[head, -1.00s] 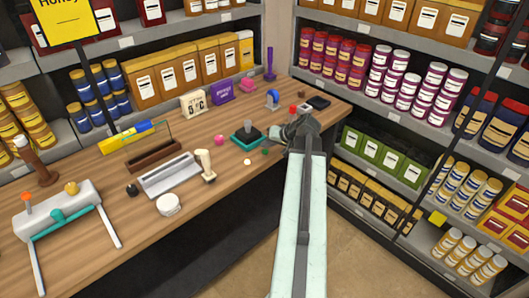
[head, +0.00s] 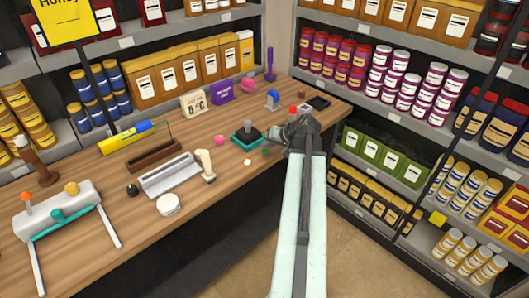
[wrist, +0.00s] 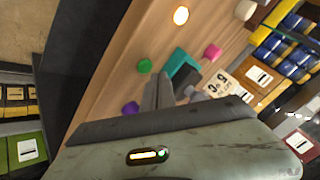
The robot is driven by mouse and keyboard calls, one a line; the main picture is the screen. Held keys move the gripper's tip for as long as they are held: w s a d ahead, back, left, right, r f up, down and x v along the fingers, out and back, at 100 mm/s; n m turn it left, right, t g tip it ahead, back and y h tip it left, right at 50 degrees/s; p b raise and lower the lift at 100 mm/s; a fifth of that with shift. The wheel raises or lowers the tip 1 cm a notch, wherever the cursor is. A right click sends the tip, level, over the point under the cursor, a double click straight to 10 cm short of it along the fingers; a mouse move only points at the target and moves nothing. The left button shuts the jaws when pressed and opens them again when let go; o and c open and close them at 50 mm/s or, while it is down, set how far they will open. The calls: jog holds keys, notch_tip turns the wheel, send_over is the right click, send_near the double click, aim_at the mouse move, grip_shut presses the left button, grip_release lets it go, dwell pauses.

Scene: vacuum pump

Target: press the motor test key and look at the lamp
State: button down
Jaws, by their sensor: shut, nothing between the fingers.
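My gripper (head: 276,133) is shut and empty, low over the right part of the bench. In the wrist view its fingertips (wrist: 158,80) appear beside a teal base (wrist: 183,66). In the head view this teal base (head: 240,145) carries a dark block (head: 248,133). Contact cannot be made out. No part is readably marked as the motor test key or lamp. A small pale round piece (head: 248,162) lies in front of the base; a bright, orange-rimmed round piece (wrist: 181,15) shows in the wrist view, but whether it is lit is unclear.
A pink piece (head: 219,140) and green piece (head: 265,152) lie around the teal base. A cream lever-like piece (head: 206,166) and grey tray (head: 170,176) stand left. A calendar block (head: 193,103) and purple sign (head: 222,92) stand behind. Stocked shelves enclose the bench.

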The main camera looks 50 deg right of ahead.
aim_at(267, 152)
jog(key=shift+f, duration=0.15)
jog(key=shift+f+b, duration=0.3)
jog(key=shift+b, duration=0.15)
jog(key=shift+f+b, duration=0.35)
dwell(0.6)
jog(key=shift+r, duration=0.15)
jog(key=shift+r+p, duration=0.65)
jog(key=shift+p, duration=0.15)
notch_tip(267, 152, up, 5)
jog(key=p, duration=0.5)
jog(key=shift+r, duration=0.15)
dwell(0.4)
